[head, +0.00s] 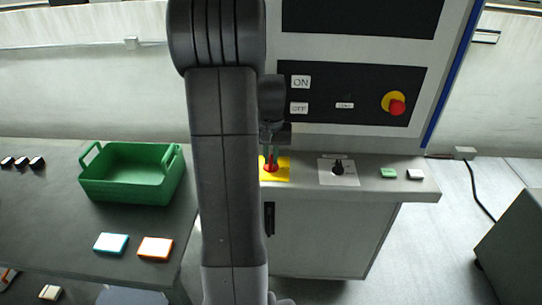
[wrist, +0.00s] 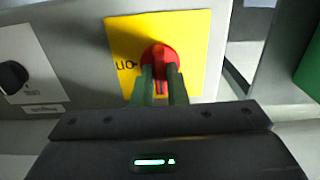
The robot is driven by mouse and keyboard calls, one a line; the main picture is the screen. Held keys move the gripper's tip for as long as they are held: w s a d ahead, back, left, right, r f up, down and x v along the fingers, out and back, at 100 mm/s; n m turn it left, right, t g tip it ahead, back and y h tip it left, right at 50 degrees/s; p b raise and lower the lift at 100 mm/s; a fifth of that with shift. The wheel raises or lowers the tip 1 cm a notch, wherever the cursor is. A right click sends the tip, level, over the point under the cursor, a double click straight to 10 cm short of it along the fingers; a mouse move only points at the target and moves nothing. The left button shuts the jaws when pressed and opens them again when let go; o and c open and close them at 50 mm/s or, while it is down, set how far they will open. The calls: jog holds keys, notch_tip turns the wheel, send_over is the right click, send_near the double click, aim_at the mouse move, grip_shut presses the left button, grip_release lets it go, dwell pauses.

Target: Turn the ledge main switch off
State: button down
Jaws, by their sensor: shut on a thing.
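The ledge main switch is a red rotary handle (wrist: 160,58) on a yellow plate (wrist: 190,40). In the head view the red handle (head: 270,169) sits on its yellow plate at the left part of the cabinet ledge. My gripper (wrist: 161,85) reaches it from above, and its two fingers are shut on the handle's grip bar. In the wrist view the bar points toward my gripper, and part of the plate's lettering shows at its left. In the head view my gripper (head: 270,152) is partly hidden by my arm.
A black rotary knob (head: 338,168) on a white plate is right of the switch. Green (head: 388,173) and white (head: 415,174) blocks lie farther right. A red emergency button (head: 397,107) is on the panel above. A green crate (head: 130,190) stands on the left table.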

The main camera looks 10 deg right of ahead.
aim_at(271, 159)
jog(key=c, duration=1.5)
grip_release()
jog(key=shift+o, duration=0.2)
jog(key=shift+r, duration=0.1)
notch_tip(271, 159, up, 14)
jog(key=shift+b, duration=0.45)
jog(key=shift+f, duration=0.25)
notch_tip(271, 159, down, 14)
jog(key=shift+r+p, duration=0.1)
jog(key=shift+p, duration=0.35)
jog(key=shift+r, duration=0.15)
